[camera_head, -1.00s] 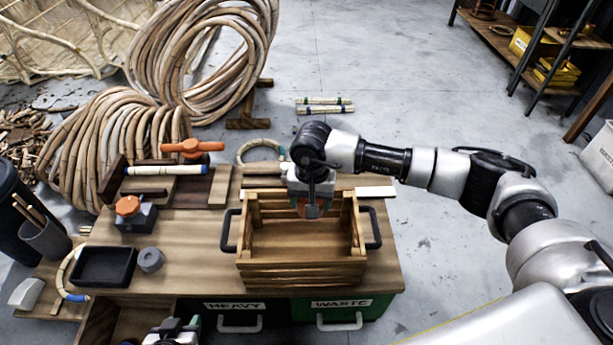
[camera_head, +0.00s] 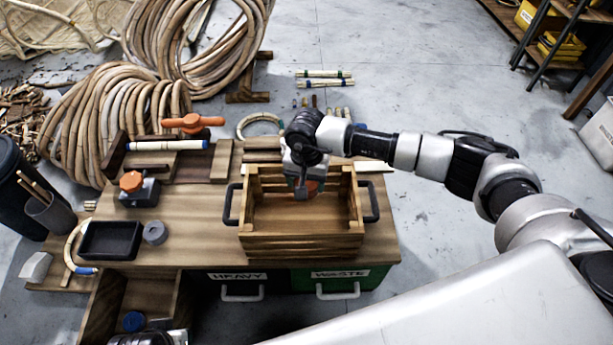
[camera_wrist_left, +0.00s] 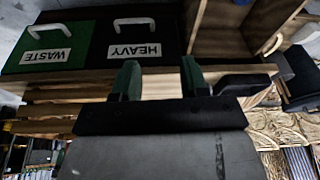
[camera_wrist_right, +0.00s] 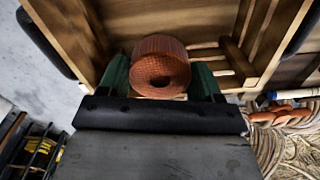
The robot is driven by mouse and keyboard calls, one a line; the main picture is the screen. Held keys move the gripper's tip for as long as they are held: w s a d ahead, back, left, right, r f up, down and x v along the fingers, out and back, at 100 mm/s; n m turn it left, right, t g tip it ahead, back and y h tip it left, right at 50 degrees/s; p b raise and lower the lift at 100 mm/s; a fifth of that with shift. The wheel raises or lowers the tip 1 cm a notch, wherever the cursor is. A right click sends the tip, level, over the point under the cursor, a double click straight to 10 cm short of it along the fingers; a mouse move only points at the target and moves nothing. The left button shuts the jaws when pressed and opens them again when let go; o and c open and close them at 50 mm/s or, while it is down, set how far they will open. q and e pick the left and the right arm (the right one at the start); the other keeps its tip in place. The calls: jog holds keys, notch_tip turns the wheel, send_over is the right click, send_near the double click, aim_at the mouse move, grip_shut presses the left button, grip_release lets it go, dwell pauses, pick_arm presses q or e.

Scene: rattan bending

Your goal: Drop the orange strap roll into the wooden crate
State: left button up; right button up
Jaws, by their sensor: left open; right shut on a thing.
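The orange strap roll (camera_wrist_right: 160,70) is between the green fingers of my right gripper (camera_wrist_right: 164,78), with its round end and hole facing the right wrist camera. In the head view my right gripper (camera_head: 302,186) is over the back part of the open wooden crate (camera_head: 300,246), and the roll is mostly hidden behind it. The crate's inside looks empty where it shows, and its slatted walls surround the roll in the right wrist view. My left gripper (camera_wrist_left: 160,80) is open and empty, low at the bench's front by the drawers.
The crate stands on the wooden bench (camera_head: 190,240), with dark side handles. Left of it are a grey tape roll (camera_head: 155,233), a black tray (camera_head: 110,240) and an orange-knobbed tool (camera_head: 131,182). An open drawer (camera_head: 148,298) juts out in front. Rattan coils (camera_head: 110,120) stand behind.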

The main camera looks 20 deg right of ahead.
aim_at(306, 182)
pick_arm(q)
jog(key=shift+b+v, duration=0.45)
jog(key=shift+v, duration=1.85)
pick_arm(e)
jog(key=shift+f, duration=1.1)
pick_arm(q)
jog(key=shift+w, duration=0.15)
pick_arm(e)
jog(key=o, duration=1)
pick_arm(q)
jog(key=shift+r, duration=0.1)
pick_arm(e)
jog(key=shift+r, duration=0.1)
jog(key=shift+r, duration=0.3)
notch_tip(306, 182, up, 10)
jog(key=shift+p, duration=0.8)
pick_arm(q)
jog(key=x, duration=0.5)
jog(key=shift+f, duration=0.45)
